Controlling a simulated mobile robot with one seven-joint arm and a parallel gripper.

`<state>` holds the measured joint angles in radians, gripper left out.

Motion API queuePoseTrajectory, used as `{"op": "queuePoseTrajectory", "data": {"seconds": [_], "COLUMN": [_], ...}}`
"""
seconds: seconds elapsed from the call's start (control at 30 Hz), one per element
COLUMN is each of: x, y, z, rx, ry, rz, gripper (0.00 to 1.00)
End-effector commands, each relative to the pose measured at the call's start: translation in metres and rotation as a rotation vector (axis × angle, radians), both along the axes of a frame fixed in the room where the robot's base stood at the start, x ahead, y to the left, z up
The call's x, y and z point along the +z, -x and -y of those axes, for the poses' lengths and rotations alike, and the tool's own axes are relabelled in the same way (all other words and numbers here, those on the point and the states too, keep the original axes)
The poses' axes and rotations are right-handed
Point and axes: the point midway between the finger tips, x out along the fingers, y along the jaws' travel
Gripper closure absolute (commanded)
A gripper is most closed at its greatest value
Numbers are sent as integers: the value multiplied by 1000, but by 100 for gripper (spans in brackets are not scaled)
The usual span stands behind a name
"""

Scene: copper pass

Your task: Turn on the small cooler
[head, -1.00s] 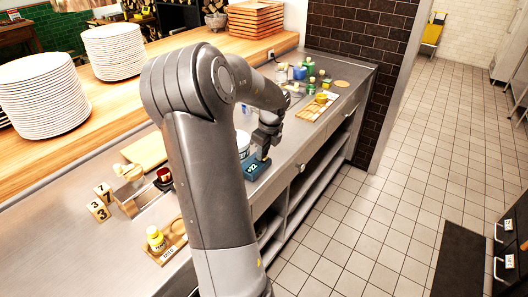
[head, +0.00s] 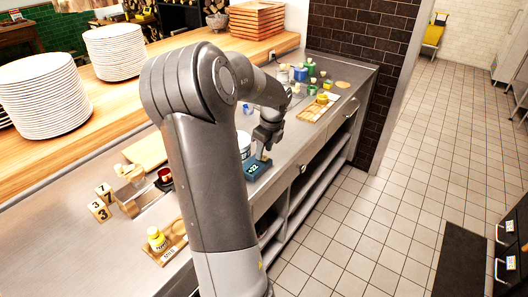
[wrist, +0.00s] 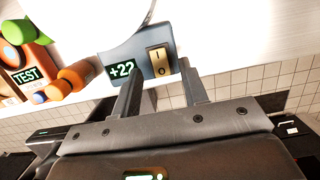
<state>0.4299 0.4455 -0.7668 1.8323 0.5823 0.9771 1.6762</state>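The small cooler is a blue-grey box (head: 257,169) on the steel counter near its front edge. In the wrist view the cooler (wrist: 116,52) shows a green "+22" display and a gold rocker switch (wrist: 158,61) marked I and O. I cannot tell which side of the switch is pressed. A white round container sits on or against the cooler, partly cut off. My gripper (wrist: 158,67) is open, its two fingers apart with nothing between them, at the cooler's switch side. In the head view my gripper (head: 264,148) is just above the cooler; contact cannot be told.
Bottles and a board (head: 318,108) stand farther along the counter.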

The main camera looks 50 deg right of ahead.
Motion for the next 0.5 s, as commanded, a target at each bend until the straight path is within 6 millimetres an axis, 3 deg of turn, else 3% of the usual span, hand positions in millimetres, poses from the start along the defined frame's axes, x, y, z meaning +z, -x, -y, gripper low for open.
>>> {"op": "queuePoseTrajectory", "data": {"seconds": [0.3, 0.5], "x": [63, 86], "y": [12, 16], "z": [0, 0], "rx": [1, 1], "ry": [1, 0], "rz": [2, 0], "gripper": [60, 60]}}
